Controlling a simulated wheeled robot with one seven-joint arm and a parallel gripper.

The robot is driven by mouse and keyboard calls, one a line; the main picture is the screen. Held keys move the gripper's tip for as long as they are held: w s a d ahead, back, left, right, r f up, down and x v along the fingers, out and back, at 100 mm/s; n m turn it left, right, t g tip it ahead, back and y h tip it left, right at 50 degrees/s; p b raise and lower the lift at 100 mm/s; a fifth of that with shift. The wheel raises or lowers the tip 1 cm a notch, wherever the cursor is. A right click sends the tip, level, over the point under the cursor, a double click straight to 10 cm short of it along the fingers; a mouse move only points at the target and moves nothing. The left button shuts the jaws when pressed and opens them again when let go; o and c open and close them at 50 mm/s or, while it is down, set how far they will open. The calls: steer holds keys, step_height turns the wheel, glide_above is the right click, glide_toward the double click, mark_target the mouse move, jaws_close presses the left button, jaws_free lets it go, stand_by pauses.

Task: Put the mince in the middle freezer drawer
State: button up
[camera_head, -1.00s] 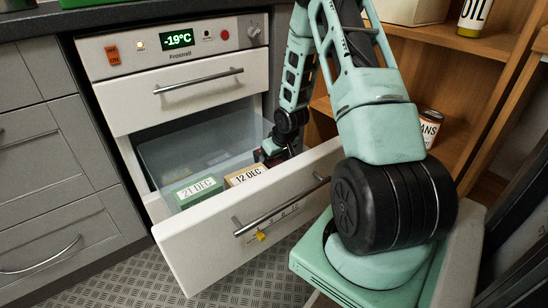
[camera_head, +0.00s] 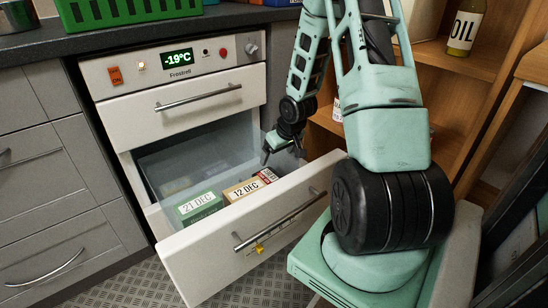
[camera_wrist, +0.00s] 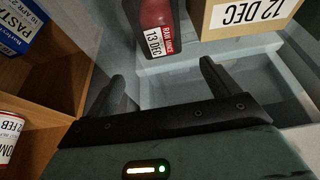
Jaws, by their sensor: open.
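The mince is a dark red pack with a "RAW MINCE 13 DEC" label (camera_wrist: 160,40). In the head view the mince (camera_head: 267,175) lies in the open middle freezer drawer (camera_head: 240,246), beside the "12 DEC" box. My gripper (camera_head: 283,146) is above the right rear side of this drawer, apart from the mince. In the wrist view my gripper (camera_wrist: 160,76) is open, with nothing between its fingers. The mince is just beyond the fingertips there, its far end cut off by the picture edge.
The brown "12 DEC" box (camera_head: 243,190) and green "21 DEC" box (camera_head: 199,207) share the drawer. The upper drawer (camera_head: 178,103) is shut; the display reads -19°C. A wooden shelf (camera_head: 470,62) with an oil bottle (camera_head: 465,27) stands close on the right.

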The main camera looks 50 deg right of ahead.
steer(key=a+r+n+g, duration=0.15)
steer(key=a+r, duration=0.25)
steer(key=a, duration=0.5)
steer(key=a+r+n+y, duration=0.15)
steer(key=a+r, duration=0.25)
steer(key=a, duration=0.4)
steer(key=a+r+n, duration=0.2)
steer(key=a+r, duration=0.2)
steer(key=a, duration=0.5)
steer(key=s+a+r+n+g, duration=0.1)
steer(key=s+a+r+n, duration=0.1)
steer(key=s+a, duration=0.6)
steer(key=s+a+r+n+g, duration=0.1)
steer(key=s+a+r+n, duration=0.2)
steer(key=s+a, duration=0.6)
steer(key=s+r, duration=0.1)
steer(key=s, duration=0.1)
steer(key=shift+s+a+r+g+p, duration=0.2)
steer(key=shift+s+g+p, duration=0.1)
steer(key=shift+g+p, duration=0.1)
step_height(320, 180, up, 30)
steer(key=p, duration=3)
steer(key=shift+r, duration=0.2)
